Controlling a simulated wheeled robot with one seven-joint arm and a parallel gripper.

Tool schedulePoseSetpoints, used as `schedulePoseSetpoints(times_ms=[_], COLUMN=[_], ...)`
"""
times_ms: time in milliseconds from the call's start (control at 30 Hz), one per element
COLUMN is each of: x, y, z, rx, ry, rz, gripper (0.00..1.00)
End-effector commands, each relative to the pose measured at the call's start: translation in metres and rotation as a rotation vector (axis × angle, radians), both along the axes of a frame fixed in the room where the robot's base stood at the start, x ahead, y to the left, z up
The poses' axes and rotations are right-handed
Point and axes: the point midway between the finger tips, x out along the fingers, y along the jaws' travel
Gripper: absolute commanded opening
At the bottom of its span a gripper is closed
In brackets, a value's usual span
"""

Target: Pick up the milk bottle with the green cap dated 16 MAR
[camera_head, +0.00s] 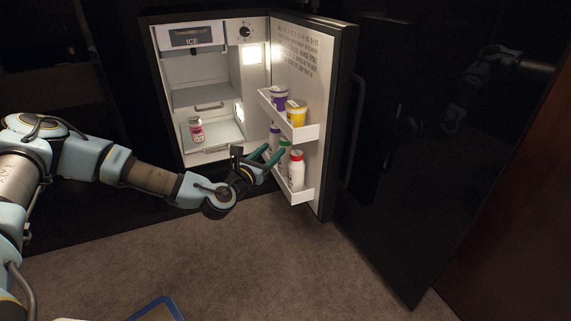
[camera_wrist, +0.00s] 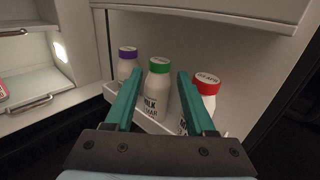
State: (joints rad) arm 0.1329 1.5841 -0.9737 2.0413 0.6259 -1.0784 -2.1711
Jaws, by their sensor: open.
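The milk bottle with the green cap (camera_wrist: 158,92) stands upright in the lower door shelf, between two other bottles. Its label shows "MILK" and part of "MAR"; the day number is not readable. In the head view its green cap (camera_head: 284,142) is partly hidden by my gripper. My gripper (camera_head: 275,151) is open, its two green fingers reaching toward the door shelf. In the wrist view the fingers (camera_wrist: 156,75) appear on either side of the green-capped bottle, with nothing held. I cannot tell how deep the bottle sits between them.
A purple-capped bottle (camera_wrist: 127,62) stands left and a red-capped bottle (camera_wrist: 206,92) right, close to the right finger. The upper door shelf (camera_head: 305,132) holds purple and yellow tubs above. A pink-labelled jar (camera_head: 197,131) stands inside the fridge. The fridge door (camera_head: 340,120) is open.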

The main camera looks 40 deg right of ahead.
Motion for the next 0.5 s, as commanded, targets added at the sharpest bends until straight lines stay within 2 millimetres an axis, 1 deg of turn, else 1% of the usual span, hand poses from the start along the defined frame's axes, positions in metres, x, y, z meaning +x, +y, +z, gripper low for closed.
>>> schedulePoseSetpoints(times_ms=[33, 100, 267, 400, 500], x=[0.002, 0.004, 0.007, 0.012, 0.016], y=[-0.007, -0.014, -0.023, -0.041, -0.055], z=[-0.003, -0.002, -0.003, -0.008, -0.009], rx=[0.0, 0.001, 0.002, 0.001, 0.001], ry=[-0.003, -0.003, -0.003, -0.006, -0.005], rz=[-0.001, -0.001, -0.001, -0.001, -0.002], gripper=[0.55, 0.55, 0.55, 0.55, 0.55])
